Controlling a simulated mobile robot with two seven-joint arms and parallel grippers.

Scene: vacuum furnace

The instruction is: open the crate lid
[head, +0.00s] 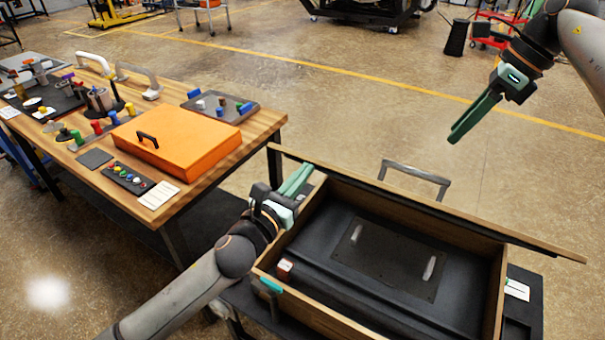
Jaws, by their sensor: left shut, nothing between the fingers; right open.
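The wooden crate (262,272) stands at the lower right, with its black-lined inside in plain view. A dark panel with two pale upright pegs lies in it. The crate lid (440,208) is raised at the far side and shows nearly edge-on as a long wooden strip, wider than the crate. My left gripper (303,172), with green fingers, is shut and empty at the crate's left far corner, overlapping the lid's left end; I cannot tell whether it touches. My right gripper (455,138) is open and empty, up in the air beyond the lid.
A metal handle (415,172) rises behind the lid. A wooden table (262,130) at left holds an orange case (185,135), a button strip (128,178), a tray of coloured pieces (220,105) and other parts.

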